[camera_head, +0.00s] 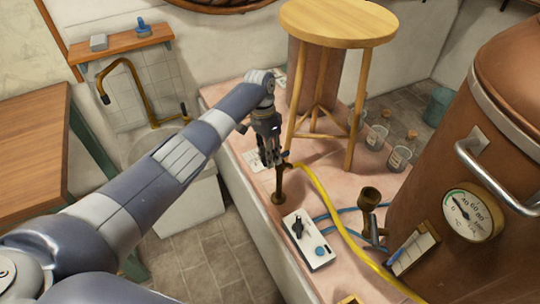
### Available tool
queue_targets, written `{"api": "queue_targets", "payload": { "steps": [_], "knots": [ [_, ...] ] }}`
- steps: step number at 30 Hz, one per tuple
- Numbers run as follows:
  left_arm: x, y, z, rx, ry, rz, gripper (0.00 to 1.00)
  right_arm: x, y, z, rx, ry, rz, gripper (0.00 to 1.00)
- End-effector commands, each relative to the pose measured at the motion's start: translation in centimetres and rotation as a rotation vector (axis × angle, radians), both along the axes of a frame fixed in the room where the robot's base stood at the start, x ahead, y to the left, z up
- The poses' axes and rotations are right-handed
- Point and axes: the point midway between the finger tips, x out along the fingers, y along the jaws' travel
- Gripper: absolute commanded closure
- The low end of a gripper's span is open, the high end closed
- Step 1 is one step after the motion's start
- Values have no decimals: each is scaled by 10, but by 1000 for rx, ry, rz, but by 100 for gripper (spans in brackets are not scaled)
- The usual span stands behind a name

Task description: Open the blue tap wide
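My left arm comes in from the lower left, and my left gripper (272,160) points down over the pink-topped counter. Its fingers are at the top of a brown upright pipe (278,188), where a yellow hose (322,197) also begins. The fingers are small and dark, so I cannot tell whether they touch the pipe or hold anything. I make out no blue tap handle there; the gripper may hide it. Blue tubes (342,211) run along the counter to a brown fitting (370,200). My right gripper is out of view.
A wooden stool (338,22) stands close behind the gripper. Several glass bottles (398,158) are to its right. A white box with a blue button (309,240) lies in front. A copper vessel with a dial (473,213) fills the right. A brass tap (124,65) is over the basin at left.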

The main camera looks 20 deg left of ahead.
Motion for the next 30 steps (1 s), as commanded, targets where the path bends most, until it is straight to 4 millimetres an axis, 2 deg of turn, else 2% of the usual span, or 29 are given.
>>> {"api": "queue_targets", "payload": {
  "steps": [10, 14, 17, 24, 30],
  "knots": [
    [0, 0, 0, 1, 1, 1, 64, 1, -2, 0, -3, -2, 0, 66],
    [2, 1, 9, 0, -1, 0, 64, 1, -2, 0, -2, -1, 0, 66],
    [4, 4, 25, 0, -3, -1, 64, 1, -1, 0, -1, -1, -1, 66],
    [10, 12, 76, 1, -4, 1, 64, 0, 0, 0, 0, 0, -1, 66],
    [13, 17, 107, 0, -1, 1, 64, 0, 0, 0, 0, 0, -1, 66]
  ]
}}
